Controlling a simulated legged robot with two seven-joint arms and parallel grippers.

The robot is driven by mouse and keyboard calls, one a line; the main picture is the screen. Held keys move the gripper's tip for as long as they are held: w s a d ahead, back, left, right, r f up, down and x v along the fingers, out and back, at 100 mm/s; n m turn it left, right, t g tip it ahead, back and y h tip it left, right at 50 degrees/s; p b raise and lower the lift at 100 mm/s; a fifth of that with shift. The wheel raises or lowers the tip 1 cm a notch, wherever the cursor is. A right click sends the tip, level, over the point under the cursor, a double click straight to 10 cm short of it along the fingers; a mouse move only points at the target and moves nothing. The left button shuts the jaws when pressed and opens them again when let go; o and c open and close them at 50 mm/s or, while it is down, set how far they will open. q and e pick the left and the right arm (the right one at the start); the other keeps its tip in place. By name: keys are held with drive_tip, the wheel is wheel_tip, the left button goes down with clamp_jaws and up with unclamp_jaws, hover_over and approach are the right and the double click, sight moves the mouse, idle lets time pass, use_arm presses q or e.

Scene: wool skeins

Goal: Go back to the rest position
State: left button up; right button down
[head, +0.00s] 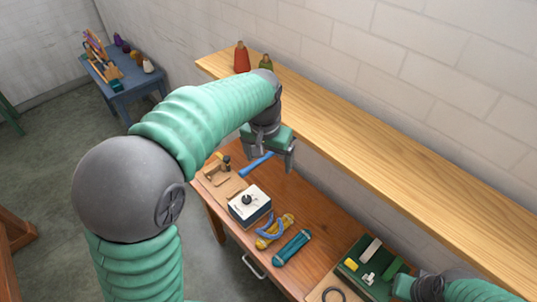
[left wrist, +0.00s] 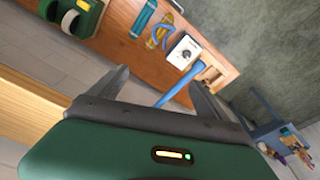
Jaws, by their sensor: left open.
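My left arm reaches over the table from the left in the head view. My left gripper (head: 271,163) hangs near the table's far left end, below the shelf level. In the left wrist view its two fingers (left wrist: 161,91) stand wide apart and hold nothing. A blue rod (head: 256,165) shows beside the gripper in the head view, and between the fingers in the left wrist view (left wrist: 182,82); I cannot tell how far below them it is. Part of my right arm, with a green and grey wrist, is at the lower right corner; its fingers are not clear.
The wooden table (head: 331,238) holds a white box with a black knob (head: 249,203), yellow (head: 275,231) and teal (head: 292,247) skeins and a green tray (head: 344,273). A long wooden shelf (head: 400,172) runs along the wall behind. A blue side table (head: 131,92) stands far left.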

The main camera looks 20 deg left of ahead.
use_arm(q)
drive_tip(key=s+d+f+b, duration=0.1)
drive_tip(key=s+f+b, duration=0.5)
drive_tip(key=f, duration=0.6)
drive_tip(key=s+f+b, duration=0.6)
drive_tip(key=s+f, duration=0.3)
drive_tip(key=f, duration=0.4)
drive_tip(key=shift+d+f+t, duration=0.2)
drive_tip(key=shift+d+t, duration=0.2)
drive_tip(key=shift+w, duration=0.1)
